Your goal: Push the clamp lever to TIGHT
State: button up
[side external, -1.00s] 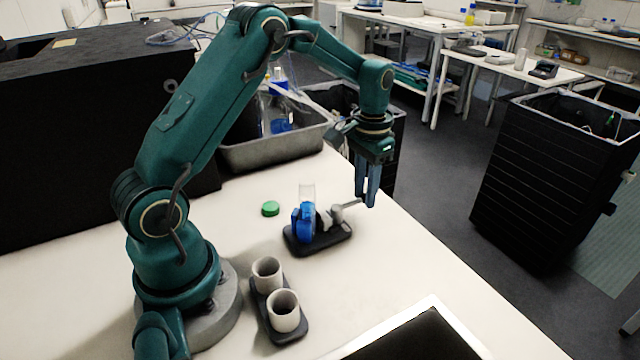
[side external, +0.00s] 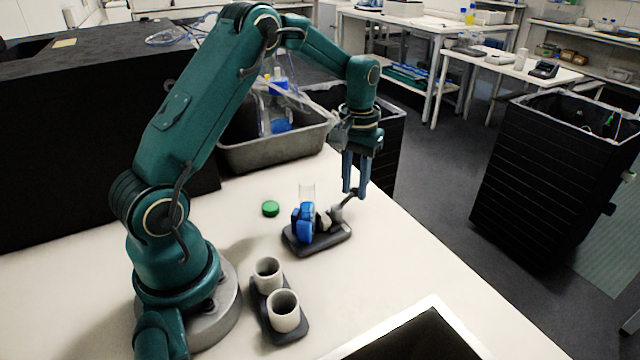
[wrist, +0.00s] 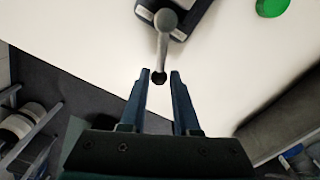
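The clamp stands on a dark base plate (side external: 318,243) on the white table. Its blue jaws (side external: 303,224) are around a clear tube (side external: 307,192). The grey clamp lever (side external: 343,207) sticks out to the right and slants upward to its end. My gripper (side external: 354,192) points down at the lever's outer end. In the wrist view, my gripper (wrist: 160,73) is open, with a gap between its two blue fingers. The ball-ended lever (wrist: 162,45) reaches into that gap, its dark tip between the fingertips. I cannot tell whether a finger touches it. No TIGHT marking is readable.
A green cap (side external: 270,209) lies left of the clamp. A dark holder with two pale cups (side external: 283,311) stands in front. A grey bin (side external: 275,152) with bottles is behind. The table's right edge is close beside my gripper. A dark panel (side external: 420,335) lies at the front.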

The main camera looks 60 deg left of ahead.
jog(key=shift+s+a+n, duration=0.2)
jog(key=shift+a+n, duration=0.1)
jog(key=shift+n, duration=0.35)
jog(key=shift+s+a+n, duration=0.2)
jog(key=shift+a+n, duration=0.05)
jog(key=shift+n, duration=0.4)
jog(key=shift+o, duration=1.4)
jog(key=shift+r, duration=2.3)
